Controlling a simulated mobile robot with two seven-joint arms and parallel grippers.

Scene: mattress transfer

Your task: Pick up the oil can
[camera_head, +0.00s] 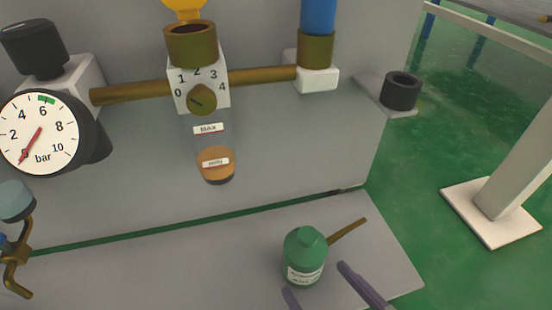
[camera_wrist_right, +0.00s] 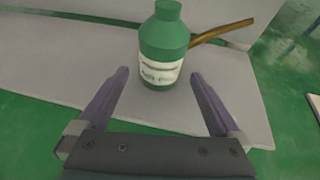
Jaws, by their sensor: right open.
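The oil can (camera_head: 305,255) is a small green bottle with a white label and a thin brass spout pointing up to the right. It stands upright on the grey ledge (camera_head: 385,265) near its right end. In the right wrist view the oil can (camera_wrist_right: 164,45) is just beyond the fingertips, roughly centred between them. My right gripper (camera_head: 318,282) is at the bottom edge of the head view, close in front of the can. It also shows in the right wrist view (camera_wrist_right: 161,75), with two purple-grey fingers wide apart and nothing between them. My left gripper is not in view.
Behind the ledge stands a grey panel (camera_head: 290,140) with a pressure gauge (camera_head: 40,130), a numbered dial (camera_head: 202,98) and a brass pipe (camera_head: 262,75). A black cup-shaped part (camera_head: 401,90) sits on the panel's right side. Green floor (camera_head: 420,200) and a white post base (camera_head: 490,215) lie to the right.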

